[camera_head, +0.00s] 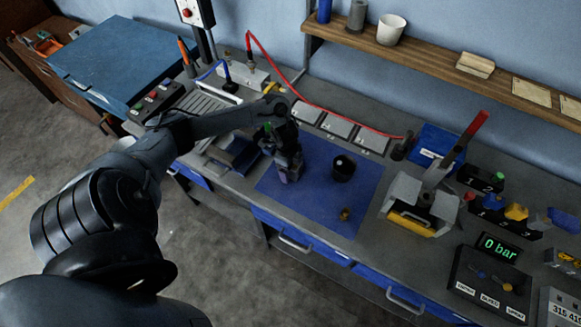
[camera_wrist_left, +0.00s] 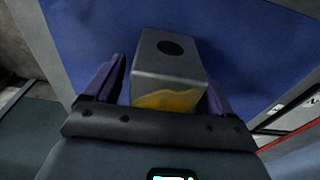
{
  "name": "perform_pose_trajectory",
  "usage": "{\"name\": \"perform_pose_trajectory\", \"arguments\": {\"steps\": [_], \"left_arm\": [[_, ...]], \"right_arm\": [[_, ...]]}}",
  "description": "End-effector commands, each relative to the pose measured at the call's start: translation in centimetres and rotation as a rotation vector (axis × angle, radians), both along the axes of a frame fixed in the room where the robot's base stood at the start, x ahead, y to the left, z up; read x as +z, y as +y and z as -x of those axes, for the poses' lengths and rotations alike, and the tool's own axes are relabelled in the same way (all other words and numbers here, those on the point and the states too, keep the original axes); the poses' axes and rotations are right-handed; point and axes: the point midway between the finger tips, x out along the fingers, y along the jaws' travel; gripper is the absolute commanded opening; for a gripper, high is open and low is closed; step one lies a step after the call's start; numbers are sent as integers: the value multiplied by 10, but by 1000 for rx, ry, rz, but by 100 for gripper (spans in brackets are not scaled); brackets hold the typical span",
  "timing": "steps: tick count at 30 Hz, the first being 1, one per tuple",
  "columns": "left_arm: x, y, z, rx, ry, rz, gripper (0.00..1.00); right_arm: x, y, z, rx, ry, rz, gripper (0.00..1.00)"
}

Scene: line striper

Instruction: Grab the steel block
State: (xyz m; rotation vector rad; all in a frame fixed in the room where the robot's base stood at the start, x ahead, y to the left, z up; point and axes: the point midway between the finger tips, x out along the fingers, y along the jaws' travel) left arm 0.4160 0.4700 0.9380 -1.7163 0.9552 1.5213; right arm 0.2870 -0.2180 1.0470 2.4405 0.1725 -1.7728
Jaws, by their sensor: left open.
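The steel block (camera_wrist_left: 165,62), grey with a dark round hole in its top face and a yellow patch on its near side, shows in the left wrist view on the blue mat (camera_wrist_left: 245,45). My left gripper (camera_wrist_left: 163,85) is open, with one finger on each side of the block. Small gaps seem to show beside it, but contact cannot be told. In the head view my left gripper (camera_head: 288,175) points down over the left part of the blue mat (camera_head: 315,200) and largely hides the block. My right gripper is not in view.
A black round cup-like part (camera_head: 343,168) and a small brass piece (camera_head: 345,214) are on the mat right of my gripper. A press with a red handle (camera_head: 466,138) stands farther right. A red hose (camera_head: 320,109) runs behind. A dark blue tray (camera_head: 235,153) lies left.

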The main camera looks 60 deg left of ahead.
Motion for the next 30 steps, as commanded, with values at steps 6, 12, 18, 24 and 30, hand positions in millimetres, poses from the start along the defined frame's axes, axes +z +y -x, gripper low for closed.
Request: {"name": "perform_pose_trajectory", "arguments": {"steps": [6, 12, 18, 24, 30], "left_arm": [[0, 0, 0, 0, 0, 0, 77], [0, 0, 0, 0, 0, 0, 46], [0, 0, 0, 0, -1, -1, 16], [2, 1, -1, 0, -3, -1, 3], [3, 1, -1, 0, -3, -1, 3]], "right_arm": [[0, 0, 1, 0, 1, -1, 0], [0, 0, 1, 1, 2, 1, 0], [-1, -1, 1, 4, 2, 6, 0], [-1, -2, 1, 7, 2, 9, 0], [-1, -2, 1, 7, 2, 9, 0]]}}
